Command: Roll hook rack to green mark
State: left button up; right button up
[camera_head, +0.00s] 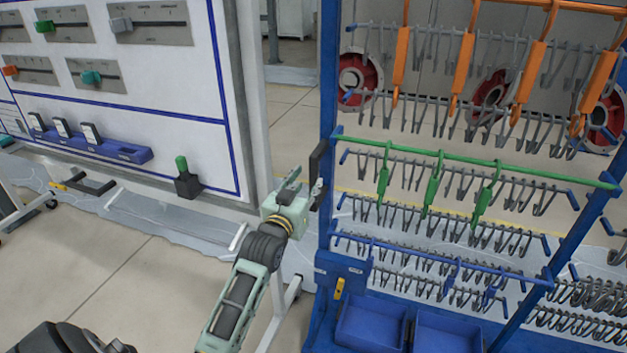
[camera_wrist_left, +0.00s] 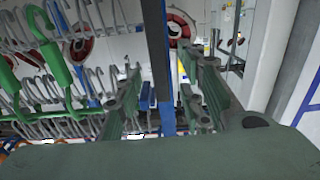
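The hook rack (camera_head: 329,110) is a blue frame with rows of grey hooks on the right of the head view. Orange, green and blue hangers hang on its bars. My left gripper (camera_head: 303,188) is at its left upright, beside a dark flat piece (camera_head: 318,160). In the left wrist view, the fingers of my left gripper (camera_wrist_left: 165,100) stand apart, with the blue upright (camera_wrist_left: 158,50) showing between or beyond them. I cannot tell whether they touch it. My right gripper is not in view. No green mark on the floor can be made out.
A white panel (camera_head: 185,150) with sliders and a blue shelf (camera_head: 95,148) stands to the left. Blue bins (camera_head: 372,325) sit low on the rack. Open tiled floor (camera_head: 110,260) lies at the lower left.

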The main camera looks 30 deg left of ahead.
aim_at(312, 175)
pick_arm(q)
jog(key=x, duration=0.4)
jog(key=shift+d+r, duration=0.1)
jog(key=shift+w, duration=0.35)
jog(key=shift+w+a, duration=0.2)
jog(key=shift+w, duration=0.15)
jog(key=shift+c, duration=0.9)
grip_shut()
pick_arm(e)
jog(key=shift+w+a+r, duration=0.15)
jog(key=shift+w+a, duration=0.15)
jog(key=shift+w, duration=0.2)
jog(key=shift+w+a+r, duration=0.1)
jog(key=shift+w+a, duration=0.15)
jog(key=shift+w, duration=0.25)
